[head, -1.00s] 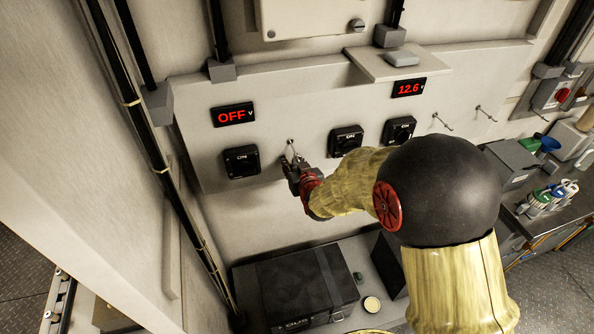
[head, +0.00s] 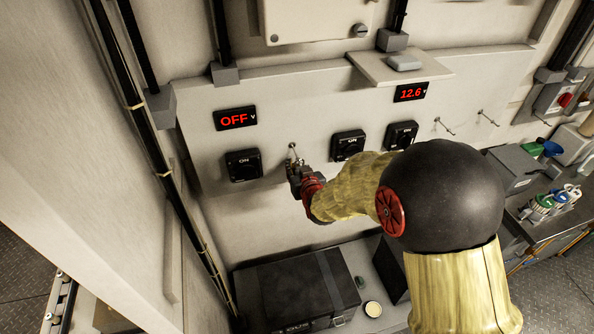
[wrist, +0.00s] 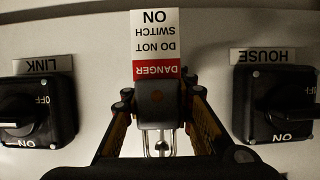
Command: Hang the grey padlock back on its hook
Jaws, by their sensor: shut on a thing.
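My gripper (head: 301,176) is close to the panel, between two black switches. In the wrist view my gripper (wrist: 157,100) is shut on the grey padlock (wrist: 157,118), with a finger on each side of its body. The padlock's silver shackle (wrist: 160,146) points to the bottom of that upside-down view. A red and white danger tag (wrist: 155,45) shows beyond the body. In the head view a metal hook (head: 292,147) stands just above my fingertips, near the shackle. I cannot tell whether the shackle is around the hook. My gripper hides most of the padlock there.
Black rotary switches flank my gripper: one left (head: 243,165), one right (head: 347,145), another farther right (head: 401,135). Two empty hooks (head: 443,126) (head: 487,118) are on the panel's right. A black case (head: 305,285) stands below. A small shelf (head: 430,66) juts out above.

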